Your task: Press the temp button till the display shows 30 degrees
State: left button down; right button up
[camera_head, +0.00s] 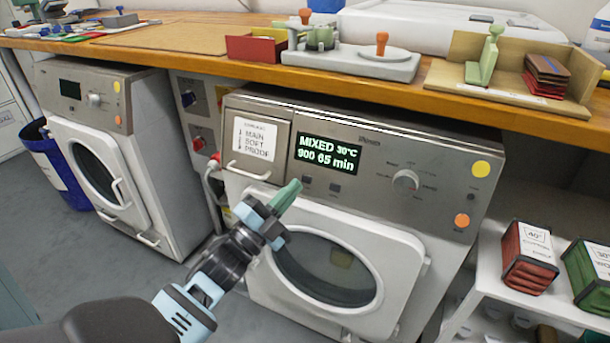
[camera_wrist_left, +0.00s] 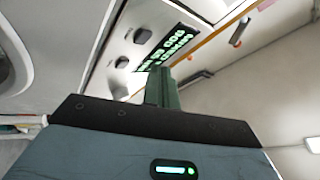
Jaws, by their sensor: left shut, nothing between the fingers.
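The washing machine's display (camera_head: 328,155) is lit and reads MIXED 30°C, 900, 65 min. Two small dark buttons sit below it, the left one (camera_head: 307,180) and the right one (camera_head: 335,188); I cannot read their labels. My left gripper (camera_head: 288,196) is shut and empty, its green fingertips in front of the panel just below and left of the buttons. I cannot tell whether the tips touch anything. In the left wrist view, the shut fingers (camera_wrist_left: 161,88) point at the panel, with the display (camera_wrist_left: 166,47) behind them. My right gripper is not in view.
The round door (camera_head: 335,265) is below the panel, and a selector dial (camera_head: 405,181) is right of the display. A wooden worktop (camera_head: 200,48) with trays overhangs the machine. A second machine (camera_head: 110,150) stands left. A white shelf (camera_head: 490,275) with red and green bundles stands right.

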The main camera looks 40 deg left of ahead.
pick_arm(q)
jog(key=s, duration=0.1)
jog(key=p, duration=0.1)
jog(key=s+r, duration=0.1)
jog(key=shift+s+d, duration=0.3)
dwell(0.5)
dwell(0.7)
jog(key=shift+f, duration=0.1)
